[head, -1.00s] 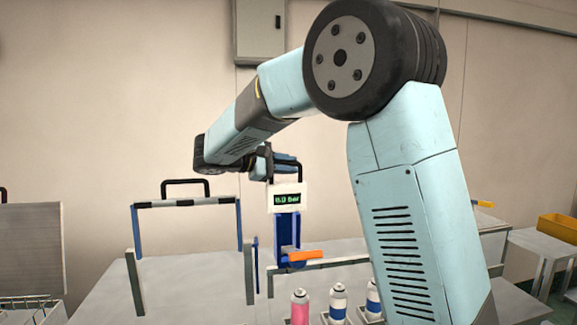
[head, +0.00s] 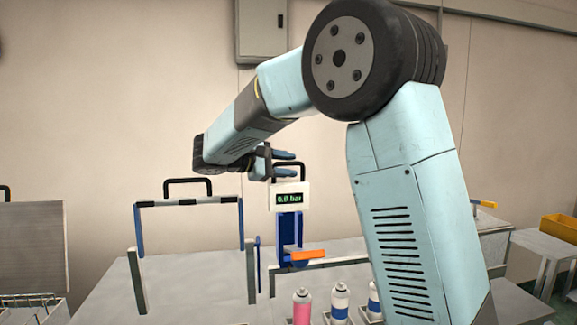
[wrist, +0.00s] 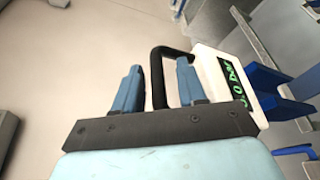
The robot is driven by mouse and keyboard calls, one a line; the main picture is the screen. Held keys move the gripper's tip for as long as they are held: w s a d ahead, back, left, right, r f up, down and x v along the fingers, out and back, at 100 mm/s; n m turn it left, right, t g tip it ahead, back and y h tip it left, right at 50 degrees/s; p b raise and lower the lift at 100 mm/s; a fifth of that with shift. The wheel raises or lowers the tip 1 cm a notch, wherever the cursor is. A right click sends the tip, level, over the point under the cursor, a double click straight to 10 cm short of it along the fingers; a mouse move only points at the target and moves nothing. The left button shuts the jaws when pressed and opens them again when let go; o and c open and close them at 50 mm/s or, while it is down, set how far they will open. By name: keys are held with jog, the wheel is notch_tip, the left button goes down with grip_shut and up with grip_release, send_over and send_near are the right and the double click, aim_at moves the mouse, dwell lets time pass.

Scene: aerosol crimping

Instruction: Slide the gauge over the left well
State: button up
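The gauge (head: 289,198) is a white box with a green display reading about 0.0 bar and a black handle on top. It sits on a blue upright stand (head: 288,229) with an orange lever (head: 307,255). The gauge also shows at the right of the wrist view (wrist: 223,80). My gripper (head: 292,163) is at the handle, its two blue fingers spread apart. In the wrist view, the black handle (wrist: 157,80) lies between the fingers, with a gap on the left side; contact on the right is unclear. I cannot make out the left well.
A guard frame (head: 187,202) with a black handle stands left of the gauge. Several cans, one pink (head: 301,307), stand in holders at the front. A yellow bin (head: 562,228) is at the far right. The grey table (head: 195,275) is bare between the frame's posts.

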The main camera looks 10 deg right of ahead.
jog(key=v, duration=1.4)
jog(key=shift+w, duration=0.1)
jog(key=s+d+f+m+g+y, duration=0.25)
jog(key=s+d, duration=0.35)
jog(key=d, duration=0.4)
jog(key=s+d+f+m+g+y, duration=0.15)
jog(key=s+d+y, duration=0.3)
jog(key=d, duration=0.55)
jog(key=s+d+f+m+t+y, duration=0.2)
jog(key=s+f+m+y, duration=0.1)
jog(key=s, duration=0.6)
jog(key=s+d+f+m+t+y, duration=0.2)
jog(key=s+f, duration=0.4)
jog(key=s, duration=0.3)
jog(key=m+y, duration=0.1)
jog(key=y, duration=0.1)
jog(key=shift+d+f+y, duration=0.2)
jog(key=shift+y, duration=0.1)
jog(key=shift+a, duration=0.1)
